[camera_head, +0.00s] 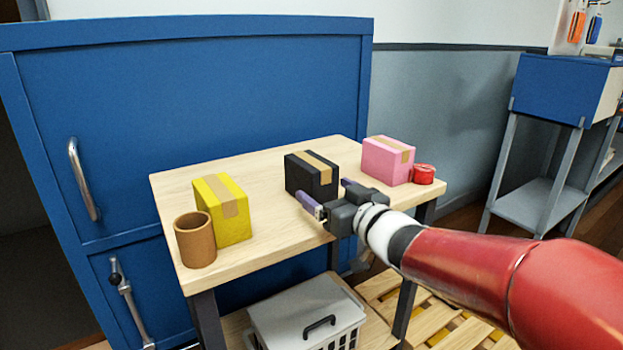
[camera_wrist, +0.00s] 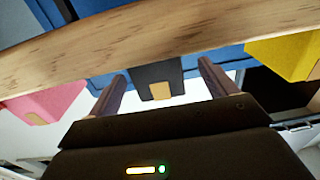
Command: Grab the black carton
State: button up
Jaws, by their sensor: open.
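The black carton (camera_head: 308,176), with a tan tape strip, stands upright on the wooden table (camera_head: 262,245) in the head view, between a yellow carton and a pink carton. My gripper (camera_head: 328,193) is open and empty at the carton's near side. In the wrist view, which looks inverted, the black carton (camera_wrist: 152,74) shows between and beyond the two fingers of my gripper (camera_wrist: 162,74). The fingers appear apart from it, though the exact gap is hard to judge. My gripper hides its lower near corner in the head view.
A yellow carton (camera_head: 229,222) and a brown cup (camera_head: 195,240) stand to the left. A pink carton (camera_head: 385,162) and a red roll (camera_head: 423,174) stand to the right. A blue cabinet (camera_head: 200,100) rises behind the table. A pale crate (camera_head: 300,310) sits below the tabletop.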

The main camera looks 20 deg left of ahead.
jog(key=x, duration=0.5)
jog(key=shift+w+d+r+p, duration=0.2)
jog(key=shift+r+p, duration=0.1)
jog(key=shift+r, duration=0.05)
jog(key=c, duration=1.3)
jog(key=shift+r, duration=0.1)
